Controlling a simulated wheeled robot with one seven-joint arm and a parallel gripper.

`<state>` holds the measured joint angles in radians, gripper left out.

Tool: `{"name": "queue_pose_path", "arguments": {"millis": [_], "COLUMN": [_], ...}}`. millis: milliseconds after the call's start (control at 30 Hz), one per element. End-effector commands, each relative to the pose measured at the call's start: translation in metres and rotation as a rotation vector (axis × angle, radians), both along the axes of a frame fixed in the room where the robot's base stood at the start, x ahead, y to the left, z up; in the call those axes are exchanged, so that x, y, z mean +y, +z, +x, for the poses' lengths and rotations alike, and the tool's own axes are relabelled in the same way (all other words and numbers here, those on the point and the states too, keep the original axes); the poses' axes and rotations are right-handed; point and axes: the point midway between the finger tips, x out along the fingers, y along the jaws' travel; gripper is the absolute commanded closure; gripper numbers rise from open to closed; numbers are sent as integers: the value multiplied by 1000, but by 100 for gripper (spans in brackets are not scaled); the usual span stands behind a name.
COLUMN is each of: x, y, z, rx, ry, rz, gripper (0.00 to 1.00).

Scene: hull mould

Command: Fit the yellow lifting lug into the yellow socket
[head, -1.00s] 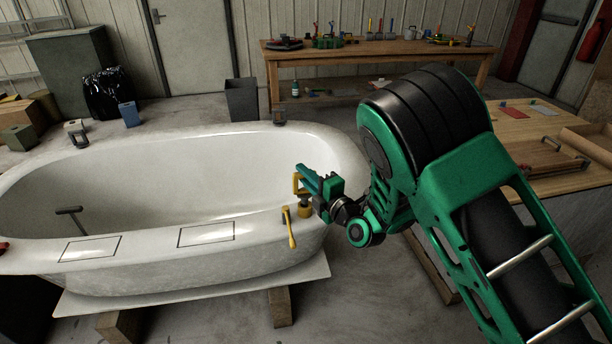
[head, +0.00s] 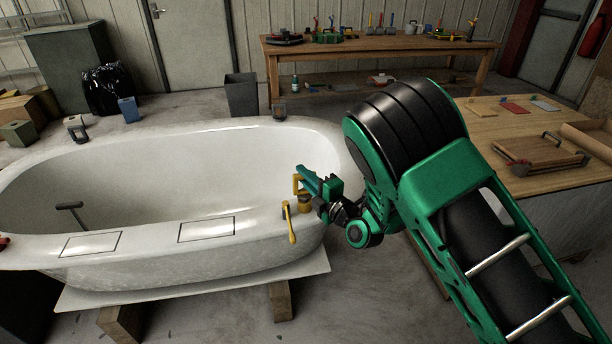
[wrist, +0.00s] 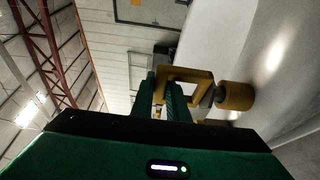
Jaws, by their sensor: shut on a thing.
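The yellow lifting lug (head: 297,184) is a squared yellow loop held by my gripper (head: 306,176) above the near right rim of the white hull mould (head: 150,254). In the wrist view the lug (wrist: 190,73) lies between the green fingers of my gripper (wrist: 163,92), which is shut on it. The yellow socket (head: 305,204), a short round cup on the rim, is just below the lug. In the wrist view a grey stem joins the lug's side towards the socket (wrist: 237,96). I cannot tell whether the stem is inside the socket or only at its mouth.
A yellow lever (head: 290,226) hangs on the rim just left of the socket. A wooden bench (head: 482,105) is on the right, and a workbench (head: 375,47) stands at the back.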

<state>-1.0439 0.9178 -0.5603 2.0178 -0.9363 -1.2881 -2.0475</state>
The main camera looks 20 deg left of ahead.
Motion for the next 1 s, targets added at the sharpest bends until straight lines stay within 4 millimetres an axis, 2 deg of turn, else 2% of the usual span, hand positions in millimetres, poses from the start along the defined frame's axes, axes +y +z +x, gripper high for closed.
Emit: {"name": "queue_pose_path", "arguments": {"millis": [900,933,1000], "x": [0,0,0], "y": [-20,-20,-19], "z": [0,0,0], "rx": [0,0,-1], "ry": [-1,-1,-1], "rz": [0,0,1], "gripper": [100,84,67]}}
